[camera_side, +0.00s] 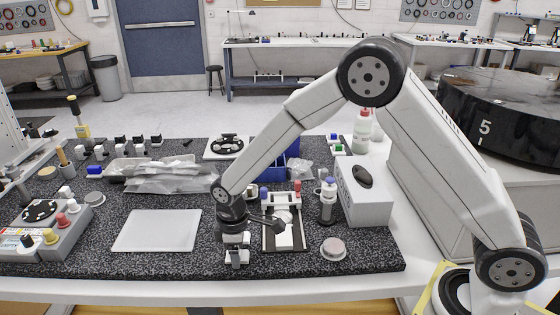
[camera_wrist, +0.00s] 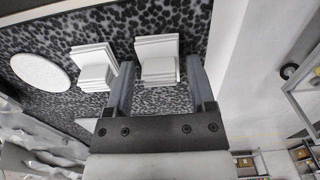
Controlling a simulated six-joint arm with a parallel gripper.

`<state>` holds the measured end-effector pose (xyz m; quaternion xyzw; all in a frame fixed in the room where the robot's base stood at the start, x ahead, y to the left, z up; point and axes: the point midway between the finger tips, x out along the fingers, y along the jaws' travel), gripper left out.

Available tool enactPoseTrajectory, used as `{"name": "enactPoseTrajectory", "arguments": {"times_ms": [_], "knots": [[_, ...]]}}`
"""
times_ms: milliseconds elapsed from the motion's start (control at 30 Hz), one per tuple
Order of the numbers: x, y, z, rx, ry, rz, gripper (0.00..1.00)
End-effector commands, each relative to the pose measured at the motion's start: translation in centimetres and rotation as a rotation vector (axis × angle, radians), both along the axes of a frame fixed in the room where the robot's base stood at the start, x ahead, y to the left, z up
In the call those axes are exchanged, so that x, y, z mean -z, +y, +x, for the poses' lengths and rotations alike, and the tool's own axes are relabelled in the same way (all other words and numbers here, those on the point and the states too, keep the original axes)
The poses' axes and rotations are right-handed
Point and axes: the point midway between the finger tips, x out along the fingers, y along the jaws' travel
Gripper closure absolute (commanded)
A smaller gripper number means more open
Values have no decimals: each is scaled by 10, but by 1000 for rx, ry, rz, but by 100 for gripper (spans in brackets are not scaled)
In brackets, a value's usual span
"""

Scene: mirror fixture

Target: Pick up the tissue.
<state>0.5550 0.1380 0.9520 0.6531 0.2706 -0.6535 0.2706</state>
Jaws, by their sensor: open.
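In the wrist view, my gripper (camera_wrist: 160,62) is open, with its two grey fingers apart. A small folded white stack, which looks like tissue (camera_wrist: 157,50), lies on the speckled mat, in line with the gap between the fingertips. A second similar white stack (camera_wrist: 92,62) lies to the left, just outside the left finger. I cannot tell whether the fingers touch either stack. In the side view, my gripper (camera_side: 236,240) is low over the front of the mat, with small white pieces (camera_side: 237,258) at its tip. The wrist partly hides them.
A white flat panel (camera_side: 158,230) lies left of my gripper. A dark-framed fixture (camera_side: 284,241) stands close on the right, with a bottle (camera_side: 327,203) and a round pinkish disc (camera_side: 333,248) beyond. Clear bags (camera_side: 165,178) lie behind. The mat's front edge is close.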

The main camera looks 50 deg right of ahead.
Motion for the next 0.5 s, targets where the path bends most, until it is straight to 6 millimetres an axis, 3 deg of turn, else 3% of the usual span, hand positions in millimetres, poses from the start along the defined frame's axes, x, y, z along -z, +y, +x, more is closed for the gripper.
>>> {"name": "enactPoseTrajectory", "arguments": {"times_ms": [300, 367, 500], "knots": [[0, 0, 0, 0, -1, 1, 29], [0, 0, 0, 0, -1, 1, 45], [-1, 0, 0, 0, -1, 1, 90]]}}
